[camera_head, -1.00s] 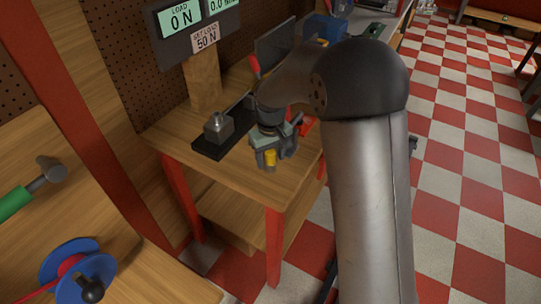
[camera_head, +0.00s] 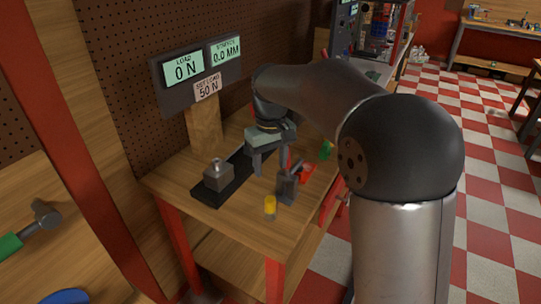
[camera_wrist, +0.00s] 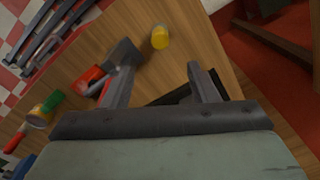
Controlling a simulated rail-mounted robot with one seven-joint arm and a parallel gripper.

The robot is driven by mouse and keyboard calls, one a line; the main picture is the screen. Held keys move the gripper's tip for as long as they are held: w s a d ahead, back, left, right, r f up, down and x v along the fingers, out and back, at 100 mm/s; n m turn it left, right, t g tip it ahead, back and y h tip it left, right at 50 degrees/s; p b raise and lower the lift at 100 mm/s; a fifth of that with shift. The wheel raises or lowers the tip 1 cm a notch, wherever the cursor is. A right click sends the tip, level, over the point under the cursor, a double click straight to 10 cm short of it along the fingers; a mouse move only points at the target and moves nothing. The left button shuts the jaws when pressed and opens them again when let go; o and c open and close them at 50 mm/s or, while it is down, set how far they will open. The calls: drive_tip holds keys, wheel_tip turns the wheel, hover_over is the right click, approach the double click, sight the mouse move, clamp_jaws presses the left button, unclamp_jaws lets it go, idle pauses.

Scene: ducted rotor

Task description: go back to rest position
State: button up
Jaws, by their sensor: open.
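My gripper (camera_head: 270,163) hangs over the wooden bench (camera_head: 240,222) in the head view, jaws apart with nothing between them. In the wrist view its two fingers (camera_wrist: 160,70) are spread. A small yellow cylinder (camera_head: 270,206) stands on the bench nearer the front edge, apart from the gripper; it also shows in the wrist view (camera_wrist: 160,37). A dark grey block-like fixture (camera_head: 288,188) stands beside the cylinder, close to one finger in the picture; whether they touch I cannot tell. My arm covers part of the bench's right side.
A grey block with a post (camera_head: 218,177) sits on a black rail (camera_head: 237,172). A load display (camera_head: 197,68) stands behind. A red item (camera_head: 306,172) and a green item (camera_head: 326,150) lie to the right. A hammer (camera_head: 38,228) is at far left.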

drive_tip(key=s+d+m, duration=0.3)
drive_tip(key=s+d, duration=0.7)
drive_tip(key=s, duration=0.4)
drive_tip(key=s+d+f+m, duration=0.1)
drive_tip(key=s+d+f, duration=0.1)
drive_tip(key=s+f, duration=0.2)
drive_tip(key=s+d+f+m, duration=0.1)
drive_tip(key=s+f, duration=0.3)
drive_tip(key=s, duration=0.5)
drive_tip(key=shift+s+d+m, duration=0.3)
drive_tip(key=shift+d+m, duration=0.1)
drive_tip(key=shift+d, duration=0.5)
drive_tip(key=shift+r, duration=0.1)
